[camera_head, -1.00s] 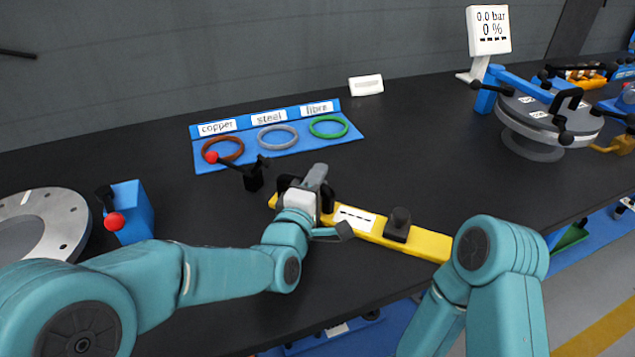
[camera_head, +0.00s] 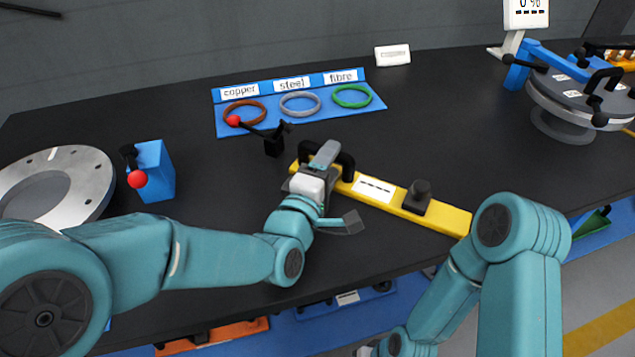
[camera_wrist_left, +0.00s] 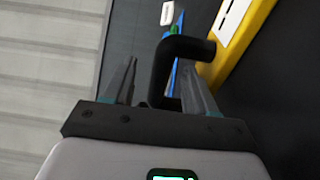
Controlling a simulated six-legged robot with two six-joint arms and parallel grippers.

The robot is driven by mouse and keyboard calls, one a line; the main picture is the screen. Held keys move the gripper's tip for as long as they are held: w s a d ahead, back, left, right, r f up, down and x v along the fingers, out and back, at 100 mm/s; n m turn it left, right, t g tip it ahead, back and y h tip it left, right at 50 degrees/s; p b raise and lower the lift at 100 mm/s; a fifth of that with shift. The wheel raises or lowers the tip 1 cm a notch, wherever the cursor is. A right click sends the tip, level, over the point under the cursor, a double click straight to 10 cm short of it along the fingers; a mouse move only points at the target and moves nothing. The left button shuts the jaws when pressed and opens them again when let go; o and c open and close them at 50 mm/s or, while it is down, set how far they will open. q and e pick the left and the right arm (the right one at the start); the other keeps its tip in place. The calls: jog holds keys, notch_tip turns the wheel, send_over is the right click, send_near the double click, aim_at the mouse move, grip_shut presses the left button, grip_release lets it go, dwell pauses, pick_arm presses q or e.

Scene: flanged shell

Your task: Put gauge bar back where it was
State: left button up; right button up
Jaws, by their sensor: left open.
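The gauge bar (camera_head: 455,217) is a long yellow bar with a white label, a black arched handle near its left end and a black knob farther right. It lies slanted on the black bench in the head view. My left gripper (camera_head: 334,190) is open at the handle end. In the left wrist view its two fingers (camera_wrist_left: 160,82) stand apart, with part of the black handle (camera_wrist_left: 185,47) showing between them and the yellow bar (camera_wrist_left: 238,40) beyond. Contact with the handle cannot be told.
A blue rack (camera_head: 228,127) with copper, steel and fibre rings stands behind. A red-knobbed black clamp (camera_head: 273,145) is close behind the bar's left end. A blue block (camera_head: 158,170) and a grey flange (camera_head: 88,190) are at left. A clamped round assembly (camera_head: 570,92) is at right.

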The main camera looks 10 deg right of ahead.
pick_arm(q)
jog(key=v, duration=0.7)
dwell(0.3)
